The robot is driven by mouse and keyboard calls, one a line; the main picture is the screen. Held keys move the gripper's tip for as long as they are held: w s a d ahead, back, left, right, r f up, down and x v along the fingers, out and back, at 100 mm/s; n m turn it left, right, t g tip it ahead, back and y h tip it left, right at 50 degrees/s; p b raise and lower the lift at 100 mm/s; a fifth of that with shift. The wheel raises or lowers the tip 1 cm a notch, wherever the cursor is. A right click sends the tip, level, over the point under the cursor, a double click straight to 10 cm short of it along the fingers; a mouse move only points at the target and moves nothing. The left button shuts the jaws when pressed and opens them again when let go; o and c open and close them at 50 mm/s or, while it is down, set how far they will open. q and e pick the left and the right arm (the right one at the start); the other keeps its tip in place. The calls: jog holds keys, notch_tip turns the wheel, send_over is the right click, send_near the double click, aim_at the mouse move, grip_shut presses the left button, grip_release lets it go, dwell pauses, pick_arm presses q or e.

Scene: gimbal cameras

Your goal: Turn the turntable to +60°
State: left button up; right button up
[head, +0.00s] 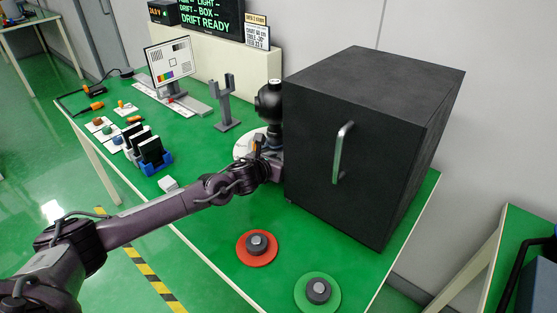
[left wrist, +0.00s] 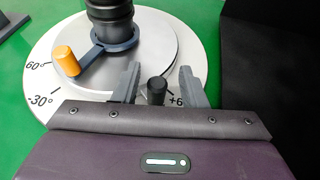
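The turntable is a round metal plate on a white dial (left wrist: 42,75); its white edge also shows in the head view (head: 241,147). A black gimbal camera (head: 269,100) stands on the plate, its base at the top of the left wrist view (left wrist: 108,18). An orange knob (left wrist: 67,61) on a dark arm sits toward the dial's left, between marks reading "60°" and "-30°". My left gripper (left wrist: 160,86) is open over the near right rim. A black peg (left wrist: 156,90) stands between its fingers with gaps visible. A partly hidden "+6" mark lies beside the right finger.
A large black box (head: 340,130) with a metal handle stands close right of the gripper. Red (head: 257,248) and green (head: 317,292) button pads lie in front. A grey forked stand (head: 226,103) and test chart (head: 170,62) stand left of the turntable.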

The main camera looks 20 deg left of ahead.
pick_arm(q)
jog(key=shift+a, duration=0.1)
jog(key=shift+s+a+r, duration=0.1)
jog(key=shift+s+r, duration=0.05)
jog(key=shift+s, duration=0.4)
jog(key=v, duration=0.6)
jog(key=shift+s+r, duration=0.15)
jog(key=shift+s, duration=0.1)
